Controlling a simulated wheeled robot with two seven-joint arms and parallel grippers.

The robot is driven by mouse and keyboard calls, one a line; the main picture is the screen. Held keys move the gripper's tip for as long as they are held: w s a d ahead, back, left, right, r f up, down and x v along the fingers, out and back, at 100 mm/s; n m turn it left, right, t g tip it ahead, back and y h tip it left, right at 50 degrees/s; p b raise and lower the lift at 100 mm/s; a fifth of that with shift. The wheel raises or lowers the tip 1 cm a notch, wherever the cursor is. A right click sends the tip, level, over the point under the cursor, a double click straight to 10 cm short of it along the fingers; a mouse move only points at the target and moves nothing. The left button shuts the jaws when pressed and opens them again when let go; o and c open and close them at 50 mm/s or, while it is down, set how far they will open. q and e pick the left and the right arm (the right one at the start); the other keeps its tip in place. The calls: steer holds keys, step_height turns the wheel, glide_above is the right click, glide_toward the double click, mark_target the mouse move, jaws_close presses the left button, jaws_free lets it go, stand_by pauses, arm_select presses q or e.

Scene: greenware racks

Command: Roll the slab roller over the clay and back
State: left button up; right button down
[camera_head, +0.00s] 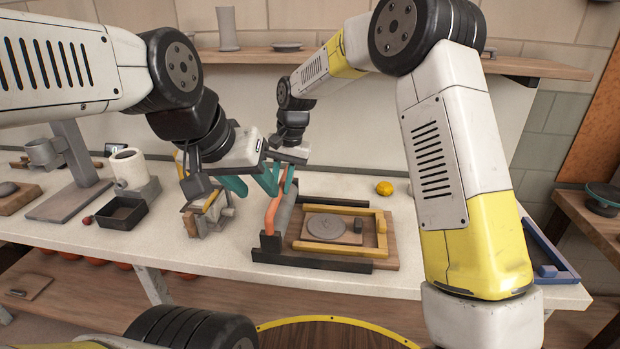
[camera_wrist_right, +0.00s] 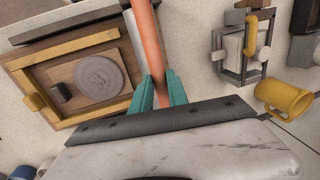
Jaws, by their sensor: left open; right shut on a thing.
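The slab roller is an orange bar (camera_head: 273,215) at the left end of a wooden board (camera_head: 392,250). It also shows in the right wrist view (camera_wrist_right: 145,38). My right gripper (camera_head: 283,185) is shut on it, with teal fingers on either side of the bar (camera_wrist_right: 165,92). The clay is a flat grey disc (camera_head: 323,227) on the board inside a yellow frame (camera_head: 340,249), to the right of the roller and apart from it. The right wrist view shows the disc (camera_wrist_right: 100,78) with a raised mark. My left gripper (camera_head: 254,184) is open and empty, left of the roller.
A small stand (camera_head: 208,221) is close below my left gripper. A black tray (camera_head: 121,213) and white cylinder (camera_head: 128,168) stand further left. A yellow mug (camera_wrist_right: 285,97) shows in the wrist view. A shelf (camera_head: 260,56) runs behind.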

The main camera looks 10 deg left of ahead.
steer(key=shift+a+r, duration=0.1)
steer(key=shift+a, duration=0.9)
steer(key=c, duration=1.3)
jaws_free()
steer(key=shift+a, duration=0.1)
steer(key=shift+w+d+r, duration=0.1)
steer(key=shift+d+r, duration=0.1)
steer(key=shift+r, duration=0.15)
steer(key=r, duration=0.3)
steer(key=d+r, duration=0.1)
steer(key=r, duration=0.3)
steer(key=shift+d, duration=0.15)
